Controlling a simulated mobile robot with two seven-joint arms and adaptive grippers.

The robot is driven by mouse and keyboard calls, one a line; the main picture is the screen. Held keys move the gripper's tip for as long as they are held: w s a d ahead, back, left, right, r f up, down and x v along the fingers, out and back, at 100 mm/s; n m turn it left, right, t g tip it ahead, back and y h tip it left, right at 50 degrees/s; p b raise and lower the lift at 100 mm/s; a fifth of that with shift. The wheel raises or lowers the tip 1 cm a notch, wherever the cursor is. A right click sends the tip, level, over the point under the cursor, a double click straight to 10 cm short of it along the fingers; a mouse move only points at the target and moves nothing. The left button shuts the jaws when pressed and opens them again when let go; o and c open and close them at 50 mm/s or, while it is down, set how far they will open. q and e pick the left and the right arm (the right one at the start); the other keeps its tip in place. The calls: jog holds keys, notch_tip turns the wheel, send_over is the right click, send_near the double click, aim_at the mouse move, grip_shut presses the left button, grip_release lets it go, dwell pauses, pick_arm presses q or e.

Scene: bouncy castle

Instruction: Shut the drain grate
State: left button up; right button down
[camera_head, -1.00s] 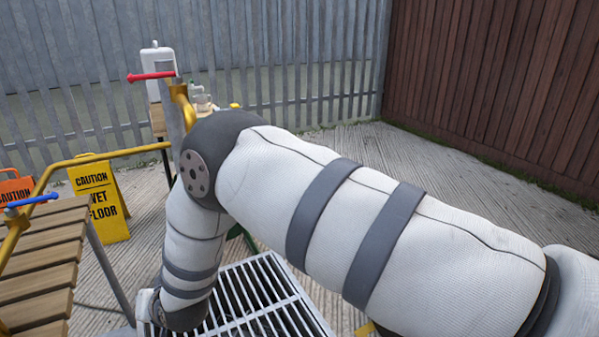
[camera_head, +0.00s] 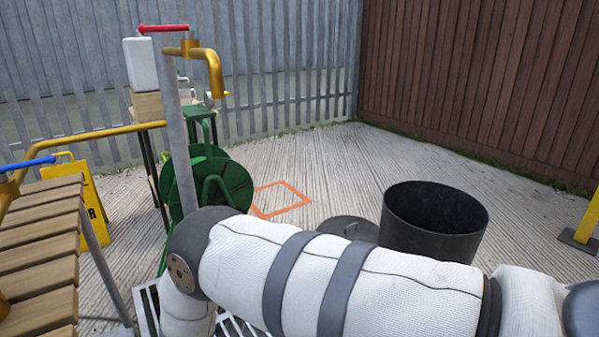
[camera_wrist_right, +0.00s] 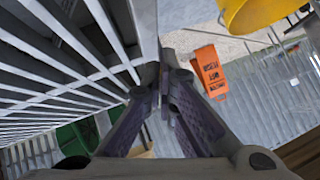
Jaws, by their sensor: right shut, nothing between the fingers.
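The drain grate (camera_head: 148,306), a pale metal frame with parallel bars, shows in slivers at the bottom of the head view, mostly behind my right arm. In the right wrist view the grate (camera_wrist_right: 70,43) fills the left side, very close, its bars running up to a solid edge rail. My right gripper (camera_wrist_right: 166,78) is shut and empty, its fingertips beside that rail. I cannot tell whether they touch it. The grate's angle and hinge are hidden in the head view. My left gripper is not in view.
A green hose reel (camera_head: 222,183) and a tap post with a brass spout (camera_head: 212,70) stand behind the grate. A black bin (camera_head: 435,222) stands right of it. A slatted wooden bench (camera_head: 38,240) is at left. An orange caution sign (camera_wrist_right: 210,70) shows in the wrist view.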

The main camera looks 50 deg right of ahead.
notch_tip(320, 180, down, 2)
jog(key=shift+a+f+b, duration=0.1)
jog(key=shift+f+b, duration=0.05)
jog(key=shift+b, duration=0.35)
jog(key=shift+s, duration=0.1)
